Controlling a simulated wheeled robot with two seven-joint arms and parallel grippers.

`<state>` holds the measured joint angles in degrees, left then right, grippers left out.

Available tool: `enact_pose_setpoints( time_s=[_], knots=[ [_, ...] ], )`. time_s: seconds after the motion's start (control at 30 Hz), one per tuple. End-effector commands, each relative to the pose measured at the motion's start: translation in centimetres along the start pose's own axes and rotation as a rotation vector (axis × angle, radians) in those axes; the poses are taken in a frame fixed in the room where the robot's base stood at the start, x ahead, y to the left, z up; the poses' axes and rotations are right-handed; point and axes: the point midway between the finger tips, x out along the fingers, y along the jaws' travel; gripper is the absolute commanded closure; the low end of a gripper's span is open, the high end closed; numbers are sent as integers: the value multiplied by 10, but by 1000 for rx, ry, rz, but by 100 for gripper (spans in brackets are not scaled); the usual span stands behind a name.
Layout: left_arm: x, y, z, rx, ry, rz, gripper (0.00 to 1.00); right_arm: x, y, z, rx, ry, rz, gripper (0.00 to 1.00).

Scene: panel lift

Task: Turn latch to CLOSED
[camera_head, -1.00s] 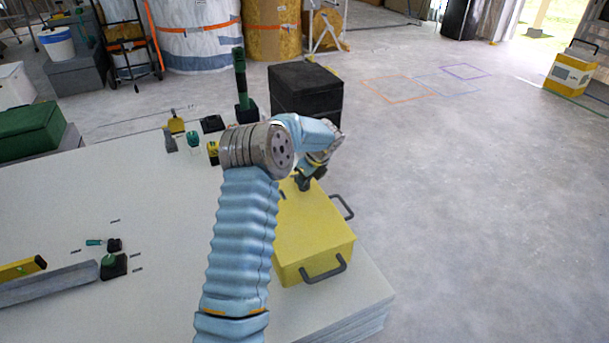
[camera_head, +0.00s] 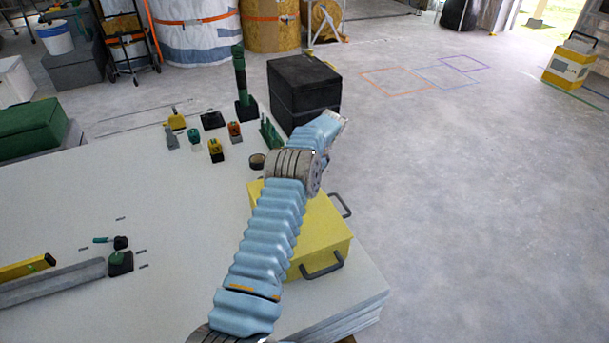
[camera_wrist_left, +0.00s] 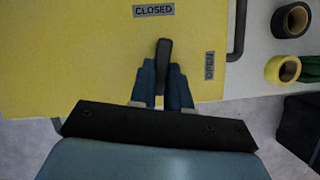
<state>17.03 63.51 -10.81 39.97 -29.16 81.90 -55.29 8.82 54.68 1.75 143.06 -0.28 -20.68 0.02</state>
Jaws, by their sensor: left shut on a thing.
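The yellow box (camera_head: 325,225) sits on the near right corner of the white panel stack, and it also shows in the left wrist view (camera_wrist_left: 70,50). The dark latch handle (camera_wrist_left: 163,52) stands out over its yellow top and points up towards the CLOSED label (camera_wrist_left: 154,10). The OPEN label (camera_wrist_left: 209,65) is to the right of the handle. My left gripper (camera_wrist_left: 162,85) is shut on the latch handle, with one finger on each side. In the head view my left arm hides the latch and the fingertips. My right gripper is in neither view.
A black case (camera_head: 303,95) stands behind the yellow box. Small tools and a green post (camera_head: 241,85) are along the far side of the white panels (camera_head: 130,195). Grey carry handles (camera_head: 323,266) stick out from the box.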

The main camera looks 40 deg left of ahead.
Motion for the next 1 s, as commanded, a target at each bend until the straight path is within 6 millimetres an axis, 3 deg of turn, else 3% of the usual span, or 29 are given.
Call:
enact_pose_setpoints(
  time_s=[0.4, 1.0],
  knots=[
    [1, -2, 0, -190, 0, 78, 100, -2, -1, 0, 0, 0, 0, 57],
    [1, -2, 1, -243, -1, 101, 100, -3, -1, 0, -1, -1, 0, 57]
  ],
)
